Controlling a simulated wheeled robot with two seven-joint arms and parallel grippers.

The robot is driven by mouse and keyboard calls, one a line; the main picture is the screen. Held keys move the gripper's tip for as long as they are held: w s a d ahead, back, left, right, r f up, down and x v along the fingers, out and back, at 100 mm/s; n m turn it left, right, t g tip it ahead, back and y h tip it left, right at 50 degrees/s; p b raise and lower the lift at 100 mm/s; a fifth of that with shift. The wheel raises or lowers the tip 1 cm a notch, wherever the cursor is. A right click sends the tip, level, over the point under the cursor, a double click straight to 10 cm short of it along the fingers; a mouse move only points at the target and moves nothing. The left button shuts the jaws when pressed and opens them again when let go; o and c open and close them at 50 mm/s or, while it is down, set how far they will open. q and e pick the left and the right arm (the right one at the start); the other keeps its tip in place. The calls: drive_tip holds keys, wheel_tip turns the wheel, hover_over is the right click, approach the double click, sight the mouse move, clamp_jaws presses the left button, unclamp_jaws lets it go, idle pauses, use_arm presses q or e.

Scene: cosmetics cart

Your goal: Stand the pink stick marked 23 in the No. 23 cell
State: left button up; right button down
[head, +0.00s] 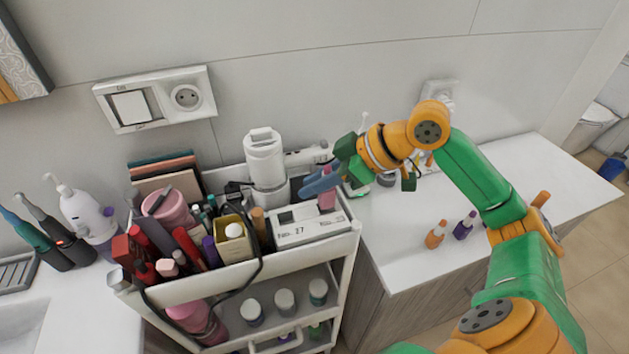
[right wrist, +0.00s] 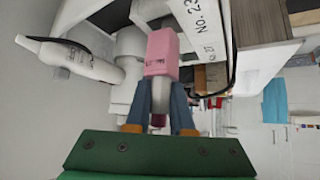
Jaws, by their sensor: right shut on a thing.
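The pink stick (head: 327,201) is upright in my right gripper (head: 322,184), at the right end of the white cell holder (head: 310,230) on the cart's top. In the right wrist view the stick (right wrist: 162,55) has a pink block with small unreadable print, a pale neck and a dark red end. The blue fingers of the right gripper (right wrist: 160,112) are shut on its neck. The holder's front (right wrist: 217,25) reads No. 23 there; No. 27 reads on the left in the head view. I cannot tell whether the stick's lower end is inside a cell. My left gripper is out of view.
The cart's top tray (head: 215,279) is crowded with cosmetics left of the holder. A white bottle (head: 265,160) stands behind it.

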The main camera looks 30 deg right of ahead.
sight(318, 196)
drive_tip(key=shift+f+b, duration=1.1)
drive_tip(key=shift+f, duration=0.55)
drive_tip(key=c, duration=1)
unclamp_jaws()
drive_tip(key=o, duration=0.3)
drive_tip(key=shift+d, duration=0.1)
drive_tip(key=shift+s, duration=0.15)
